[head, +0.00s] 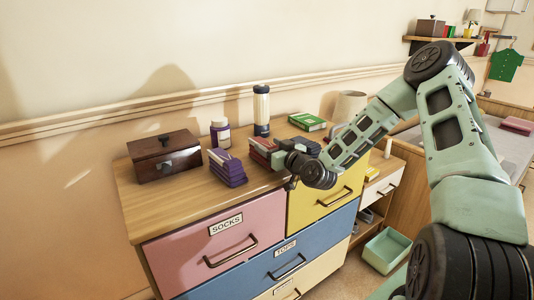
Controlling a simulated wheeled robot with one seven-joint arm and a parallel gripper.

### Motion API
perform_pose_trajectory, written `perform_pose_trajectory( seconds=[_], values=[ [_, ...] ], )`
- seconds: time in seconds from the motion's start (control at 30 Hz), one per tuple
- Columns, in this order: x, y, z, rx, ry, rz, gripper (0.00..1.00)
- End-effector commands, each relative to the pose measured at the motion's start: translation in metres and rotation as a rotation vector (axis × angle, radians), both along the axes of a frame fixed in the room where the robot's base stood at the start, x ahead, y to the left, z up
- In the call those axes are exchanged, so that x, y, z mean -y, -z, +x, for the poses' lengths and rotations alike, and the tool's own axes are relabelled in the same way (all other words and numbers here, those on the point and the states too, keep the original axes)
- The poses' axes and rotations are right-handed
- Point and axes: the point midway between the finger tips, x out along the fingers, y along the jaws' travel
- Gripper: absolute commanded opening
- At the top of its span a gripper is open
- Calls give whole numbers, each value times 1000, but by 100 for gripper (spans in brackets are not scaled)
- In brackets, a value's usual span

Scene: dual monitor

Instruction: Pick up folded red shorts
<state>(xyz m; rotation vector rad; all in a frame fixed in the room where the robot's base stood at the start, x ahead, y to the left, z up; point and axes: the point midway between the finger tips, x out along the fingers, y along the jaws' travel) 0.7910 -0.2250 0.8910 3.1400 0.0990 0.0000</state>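A stack of folded red cloth (261,150), which looks like the red shorts, lies on top of the dresser near its middle. My arm reaches in from the right, and its end partly hides the right side of the stack. My gripper (289,183) is at the dresser's front edge, beside and just in front of the red stack. The fingers are small and dark here, so their opening and any contact with the cloth cannot be made out. Another folded reddish item (517,125) lies on the grey surface at the far right.
Free room lies at the front left. A green bin (386,250) is on the floor.

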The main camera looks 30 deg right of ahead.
Motion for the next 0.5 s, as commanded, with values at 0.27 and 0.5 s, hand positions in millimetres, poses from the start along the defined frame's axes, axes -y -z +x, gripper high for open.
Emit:
perform_pose_trajectory(
  seconds=[0.27,0.5],
  values=[
    [0,0,0,1,0,0,30],
    [0,-8,0,3,0,-2,30]
  ],
)
